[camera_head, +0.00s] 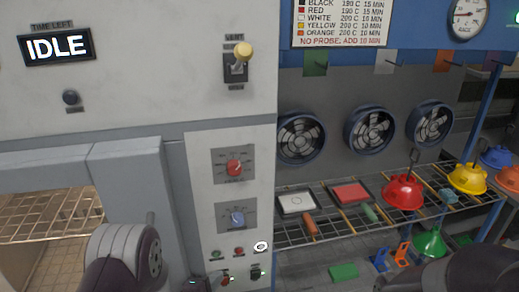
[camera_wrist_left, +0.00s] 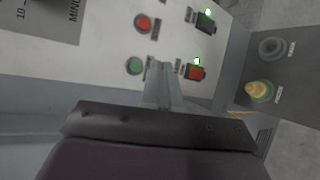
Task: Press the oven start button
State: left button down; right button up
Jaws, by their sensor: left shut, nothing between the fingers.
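A green button (camera_wrist_left: 135,65) and a red button (camera_wrist_left: 143,23) are on the pale oven panel in the left wrist view. The same green button (camera_head: 215,255) and red button (camera_head: 238,251) show low on the panel in the head view; their labels are too small to read. My left gripper (camera_wrist_left: 159,68) is shut and empty. In the wrist view its fingertips appear just beside the green button, on the side of the lit red switch (camera_wrist_left: 195,72); I cannot tell whether they touch the panel. My right gripper is out of view.
A red knob (camera_head: 234,168) and a blue knob (camera_head: 237,218) sit above the buttons. A dark switch (camera_wrist_left: 205,22) and a yellow button (camera_wrist_left: 260,90) are near. Right of the panel, a wire rack (camera_head: 330,228) carries trays and a red hood (camera_head: 403,192).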

pick_arm(q)
jog(key=s+a+r+m+g+y, duration=0.1)
jog(key=s+r+m+g+y, duration=0.1)
jog(key=s+m+g, duration=0.4)
jog(key=s+a+r+m+g+y, duration=0.2)
jog(key=s+r+m+g, duration=0.3)
jog(key=s+m, duration=0.6)
jog(key=shift+s+a+r+m+g, duration=0.15)
jog(key=shift+s+r+m+g, duration=0.1)
jog(key=shift+s+m+g, duration=0.25)
jog(key=shift+s, duration=0.15)
